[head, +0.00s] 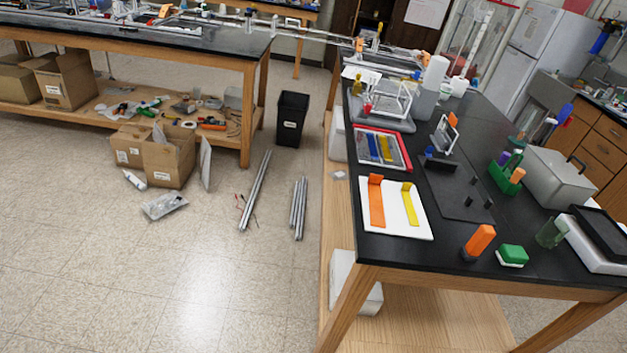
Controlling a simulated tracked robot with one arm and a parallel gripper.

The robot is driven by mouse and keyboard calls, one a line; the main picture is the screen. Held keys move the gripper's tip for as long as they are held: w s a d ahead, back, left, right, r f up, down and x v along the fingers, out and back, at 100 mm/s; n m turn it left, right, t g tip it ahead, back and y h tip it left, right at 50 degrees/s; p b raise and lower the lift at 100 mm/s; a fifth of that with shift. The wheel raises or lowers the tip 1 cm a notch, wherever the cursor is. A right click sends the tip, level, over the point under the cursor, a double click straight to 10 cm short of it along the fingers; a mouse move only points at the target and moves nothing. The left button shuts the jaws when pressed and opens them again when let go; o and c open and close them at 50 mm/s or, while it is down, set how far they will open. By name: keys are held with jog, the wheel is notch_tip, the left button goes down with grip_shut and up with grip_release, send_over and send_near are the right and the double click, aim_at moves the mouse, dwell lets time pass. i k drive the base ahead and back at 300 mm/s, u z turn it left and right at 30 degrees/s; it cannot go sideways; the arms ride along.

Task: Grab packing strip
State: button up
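No thing is clearly marked as the packing strip. An orange strip (377,203) and a yellow strip (411,205) lie apart on a white board (393,227) at the near left corner of the black-topped bench (449,244). Behind the board, a red-rimmed tray (405,158) holds a blue strip (372,147) and a yellow strip (385,148). A clear plastic packet (165,205) lies on the floor at the left. My gripper does not show in the head view.
Metal extrusion bars (256,191) and shorter bars (299,208) lie on the floor. Cardboard boxes (170,158) and a black bin (291,118) stand near the left bench. An orange block (479,241) stands on the right bench. The floor at the front left is clear.

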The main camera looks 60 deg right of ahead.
aim_at(378, 214)
jog(key=u, duration=0.8)
jog(key=i, duration=1.7)
jog(key=z, duration=3.65)
jog(key=i, duration=1)
jog(key=z, duration=0.05)
